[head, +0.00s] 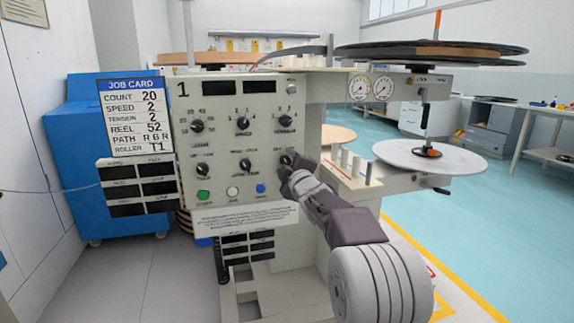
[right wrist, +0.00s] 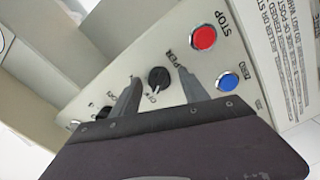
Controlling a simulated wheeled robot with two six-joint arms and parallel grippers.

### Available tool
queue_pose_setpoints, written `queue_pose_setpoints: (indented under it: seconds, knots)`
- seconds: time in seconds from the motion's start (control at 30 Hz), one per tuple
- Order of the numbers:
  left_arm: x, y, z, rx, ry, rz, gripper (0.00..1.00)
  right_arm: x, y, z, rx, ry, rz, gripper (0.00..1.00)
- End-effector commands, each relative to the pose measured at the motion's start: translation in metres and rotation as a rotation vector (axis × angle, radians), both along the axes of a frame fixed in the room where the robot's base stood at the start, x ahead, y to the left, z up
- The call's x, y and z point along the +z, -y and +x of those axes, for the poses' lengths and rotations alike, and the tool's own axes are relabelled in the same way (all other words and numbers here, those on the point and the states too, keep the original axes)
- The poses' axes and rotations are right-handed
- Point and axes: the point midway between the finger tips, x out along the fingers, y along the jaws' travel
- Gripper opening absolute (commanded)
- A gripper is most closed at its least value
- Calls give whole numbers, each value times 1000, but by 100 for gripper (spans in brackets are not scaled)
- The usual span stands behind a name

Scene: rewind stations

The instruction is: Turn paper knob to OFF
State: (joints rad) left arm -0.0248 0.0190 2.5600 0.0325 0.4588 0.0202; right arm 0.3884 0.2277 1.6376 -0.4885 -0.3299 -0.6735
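The paper knob (right wrist: 158,79) is a black rotary knob on the beige panel, with the label PAPER beside it in the right wrist view. Small lettering next to it is too blurred to read surely, so I cannot tell its setting. My right gripper (right wrist: 158,84) is open, with one grey finger on each side of the knob. A gap shows between fingers and knob. In the head view the right gripper (head: 290,172) is at the panel's lower right, partly covering the knob (head: 286,158). My left gripper is not in view.
A red STOP button (right wrist: 203,37) and a blue button (right wrist: 227,81) are close to the right finger. The panel (head: 215,132) carries several other knobs and a green button (head: 203,196). A job card (head: 134,115) hangs left. A white reel disc (head: 430,157) stands right.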

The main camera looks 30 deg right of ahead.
Motion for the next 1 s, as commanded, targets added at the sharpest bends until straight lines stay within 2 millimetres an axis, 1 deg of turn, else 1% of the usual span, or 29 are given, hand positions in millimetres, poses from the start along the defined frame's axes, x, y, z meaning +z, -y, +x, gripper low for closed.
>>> queue_pose_setpoints:
  seconds: [0.27,0.37,0.6,0.7,0.83,1.0]
  knots:
    - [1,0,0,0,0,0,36,0,-1,-3,0,0,1,52]
    - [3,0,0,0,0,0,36,2,-3,-14,0,2,2,52]
    - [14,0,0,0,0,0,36,4,-14,-62,-1,1,2,52]
    - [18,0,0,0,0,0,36,3,-18,-78,-1,1,1,52]
    - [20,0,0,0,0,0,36,1,-21,-87,0,1,1,52]
    - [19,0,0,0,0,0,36,0,-21,-89,0,0,1,52]
